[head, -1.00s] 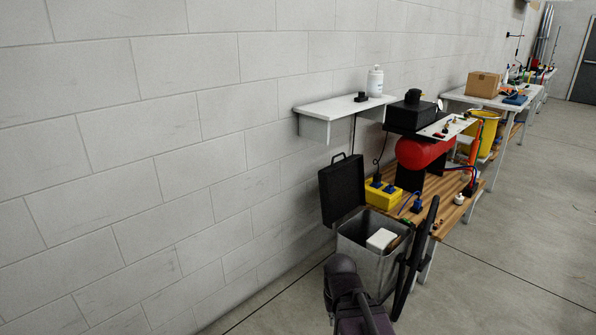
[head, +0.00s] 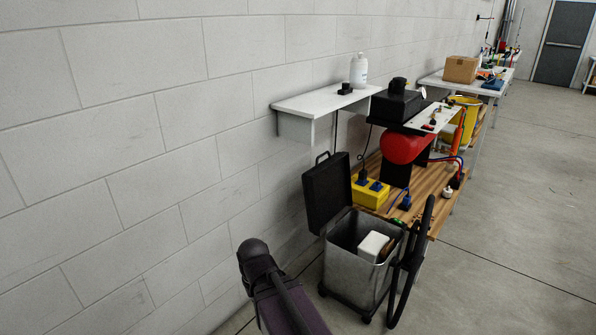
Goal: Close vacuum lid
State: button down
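The vacuum (head: 352,283) is a grey metal bin on dark casters, standing on the floor in the lower right middle of the head view. Its black lid (head: 328,196) is open and stands upright at the back left of the bin, with a handle on its top edge. Inside the bin are a white block (head: 372,246) and some brown items. A black hose (head: 412,262) hangs at the bin's right side. A dark purple-grey part of my arm shows at the bottom, left of the bin. My gripper's fingers are not in view.
A white wall shelf (head: 312,105) sticks out above. The block wall runs along the left. The floor on the right is clear.

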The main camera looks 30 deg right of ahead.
aim_at(327, 186)
jog(key=z, duration=0.4)
jog(key=i, duration=1)
jog(key=z, duration=0.55)
